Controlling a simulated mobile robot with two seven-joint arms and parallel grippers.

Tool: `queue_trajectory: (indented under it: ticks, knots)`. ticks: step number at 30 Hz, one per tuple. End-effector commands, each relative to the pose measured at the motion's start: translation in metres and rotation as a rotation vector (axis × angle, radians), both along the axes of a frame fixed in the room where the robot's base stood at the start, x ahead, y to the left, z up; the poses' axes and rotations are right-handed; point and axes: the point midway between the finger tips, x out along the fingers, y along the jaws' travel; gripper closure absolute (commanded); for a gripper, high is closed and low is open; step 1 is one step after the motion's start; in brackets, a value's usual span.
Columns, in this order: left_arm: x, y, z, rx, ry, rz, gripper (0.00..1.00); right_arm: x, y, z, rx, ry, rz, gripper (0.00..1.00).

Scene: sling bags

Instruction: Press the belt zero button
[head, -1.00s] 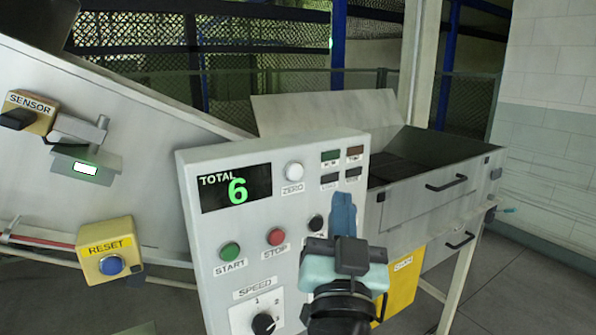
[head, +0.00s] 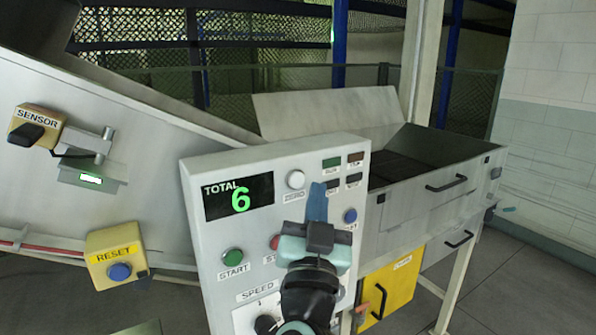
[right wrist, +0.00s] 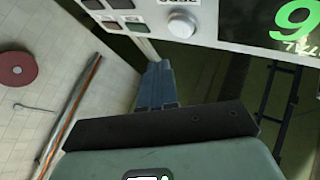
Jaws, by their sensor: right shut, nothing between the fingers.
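The white ZERO button (head: 295,179) sits on the grey control panel (head: 215,235), right of the TOTAL display (head: 238,196), which reads 6. The button's label below it is partly visible. My right gripper (head: 317,188) is shut and empty, with its blue fingers just right of and slightly below the button in the head view. In the right wrist view the panel appears upside down; the white button (right wrist: 182,22) lies beyond and to the right of the shut fingertips (right wrist: 157,68), with a visible gap. My left gripper is not in view.
The green START button (head: 232,257), the partly hidden red STOP button (head: 274,242) and a blue button (head: 350,215) are on the same panel. A yellow RESET box (head: 117,255) and a SENSOR unit (head: 37,125) are at left. A grey bin (head: 430,195) stands right.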

Motion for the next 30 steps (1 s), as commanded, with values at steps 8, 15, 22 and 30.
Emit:
queue_trajectory:
  ticks: [8, 15, 22, 30]
  knots:
    - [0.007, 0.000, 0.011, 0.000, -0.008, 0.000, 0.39, 0.018, 0.013, 0.001, 0.000, -0.001, 0.000, 1.00]
    - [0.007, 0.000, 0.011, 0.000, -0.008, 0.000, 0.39, 0.019, 0.014, -0.001, 0.000, 0.000, 0.000, 1.00]
    - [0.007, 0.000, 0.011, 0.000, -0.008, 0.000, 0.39, 0.019, 0.014, -0.001, 0.001, 0.000, 0.000, 1.00]
    - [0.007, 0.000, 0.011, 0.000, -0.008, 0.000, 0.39, 0.019, 0.014, 0.000, 0.001, 0.000, 0.000, 1.00]
